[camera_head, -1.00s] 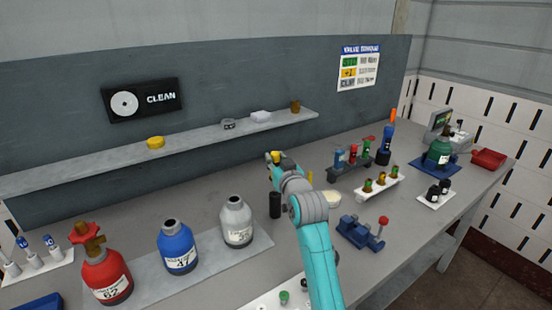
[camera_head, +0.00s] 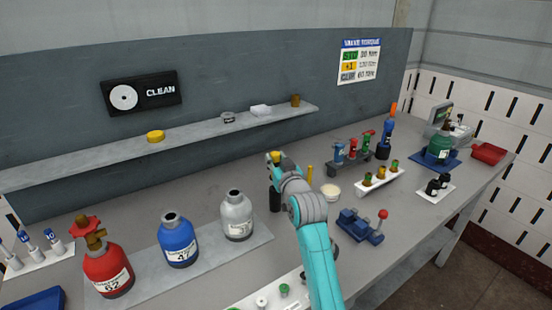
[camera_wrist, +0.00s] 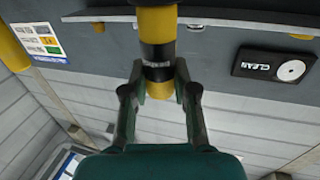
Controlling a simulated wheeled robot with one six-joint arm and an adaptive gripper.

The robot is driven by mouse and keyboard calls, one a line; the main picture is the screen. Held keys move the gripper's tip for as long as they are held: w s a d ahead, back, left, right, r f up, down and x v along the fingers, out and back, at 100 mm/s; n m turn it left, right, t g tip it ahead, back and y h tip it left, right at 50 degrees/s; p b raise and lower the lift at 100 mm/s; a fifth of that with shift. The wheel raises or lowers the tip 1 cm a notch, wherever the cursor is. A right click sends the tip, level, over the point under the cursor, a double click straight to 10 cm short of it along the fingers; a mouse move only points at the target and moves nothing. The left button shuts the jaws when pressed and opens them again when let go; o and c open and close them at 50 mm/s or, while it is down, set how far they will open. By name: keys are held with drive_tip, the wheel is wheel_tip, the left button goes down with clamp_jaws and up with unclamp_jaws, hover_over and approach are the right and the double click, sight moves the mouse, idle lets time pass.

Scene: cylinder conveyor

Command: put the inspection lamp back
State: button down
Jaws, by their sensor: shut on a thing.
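The inspection lamp, which I take to be the yellow-and-black cylinder (camera_wrist: 156,54), runs up the middle of the wrist view. My gripper (camera_wrist: 160,88) is shut on its yellow end, one finger on each side. In the head view my gripper (camera_head: 276,170) is over the bench, with a bit of yellow (camera_head: 276,156) showing at its tip. A black upright cylinder (camera_head: 275,199) shows just below it. I cannot tell whether this is part of the lamp or a separate holder. The far end of the lamp is cut off in the wrist view.
A grey bottle (camera_head: 236,216) and a blue bottle (camera_head: 178,243) stand left of the arm. A white dish (camera_head: 330,191), a thin yellow post (camera_head: 310,173) and a blue vise (camera_head: 360,226) are to its right. A shelf (camera_head: 200,134) runs behind.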

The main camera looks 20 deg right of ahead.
drive_tip(key=shift+f, duration=1.85)
drive_tip(key=c, duration=0.8)
unclamp_jaws()
drive_tip(key=shift+r, duration=2.95)
drive_tip(key=shift+s, duration=0.15)
